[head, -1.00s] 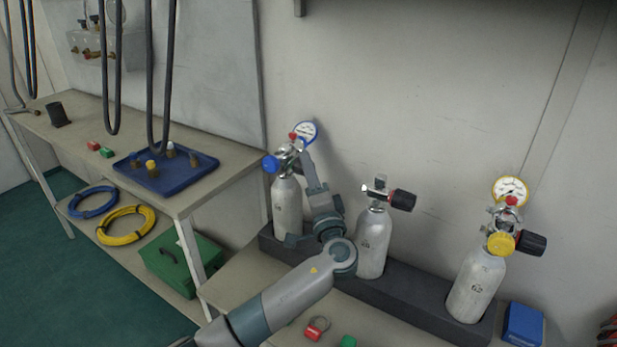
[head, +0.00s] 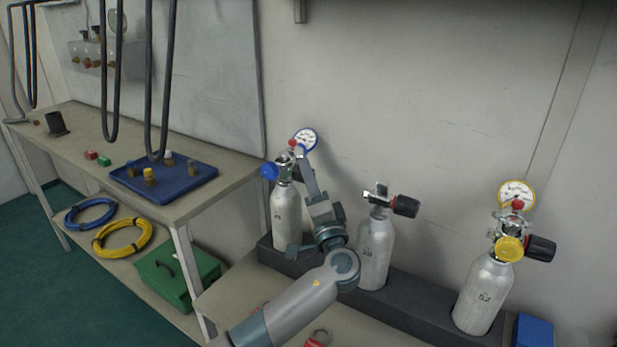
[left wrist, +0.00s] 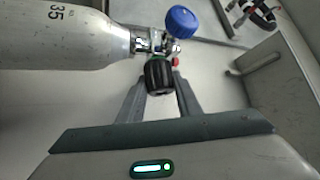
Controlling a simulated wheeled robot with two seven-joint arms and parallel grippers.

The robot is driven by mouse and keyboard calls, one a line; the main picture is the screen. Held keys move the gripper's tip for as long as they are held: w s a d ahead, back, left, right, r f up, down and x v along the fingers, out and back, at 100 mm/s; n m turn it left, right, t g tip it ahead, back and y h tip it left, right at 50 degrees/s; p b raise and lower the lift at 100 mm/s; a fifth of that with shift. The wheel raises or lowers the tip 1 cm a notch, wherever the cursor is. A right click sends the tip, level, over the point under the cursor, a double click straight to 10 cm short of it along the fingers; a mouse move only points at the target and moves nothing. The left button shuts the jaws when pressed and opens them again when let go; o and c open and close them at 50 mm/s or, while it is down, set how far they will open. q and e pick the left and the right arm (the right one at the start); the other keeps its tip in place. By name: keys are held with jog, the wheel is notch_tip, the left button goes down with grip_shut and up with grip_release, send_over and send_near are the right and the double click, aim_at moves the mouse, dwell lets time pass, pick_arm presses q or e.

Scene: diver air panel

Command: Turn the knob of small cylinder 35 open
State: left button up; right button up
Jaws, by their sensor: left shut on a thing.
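Small cylinder 35 (head: 286,215) stands upright at the left end of the dark rack, with a blue cap and a blue-rimmed gauge at its top. In the left wrist view the cylinder (left wrist: 65,38) lies sideways with its number 35 showing. Its black knob (left wrist: 159,73) is between the fingers of my left gripper (left wrist: 160,88), which is shut on it. In the head view my left gripper (head: 304,165) is at the valve, and the knob is hidden behind it. My right gripper is not in view.
Two more cylinders stand in the dark rack (head: 400,302): a middle one (head: 375,255) and a right one (head: 487,293) with a yellow-rimmed gauge. A blue box (head: 533,331) is at the right end. A bench with a blue tray (head: 185,185) is at left.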

pick_arm(q)
jog(key=o, duration=1)
jog(key=shift+s, duration=0.1)
jog(key=shift+s+d+f, duration=0.15)
jog(key=shift+s+f, duration=0.1)
jog(key=shift+s, duration=0.25)
jog(key=b+v, duration=0.2)
jog(key=v, duration=1.4)
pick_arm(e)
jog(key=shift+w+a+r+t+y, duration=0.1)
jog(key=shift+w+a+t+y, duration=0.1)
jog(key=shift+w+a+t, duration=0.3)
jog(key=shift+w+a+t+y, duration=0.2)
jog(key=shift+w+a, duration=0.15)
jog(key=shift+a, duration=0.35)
pick_arm(q)
jog(key=shift+o, duration=0.2)
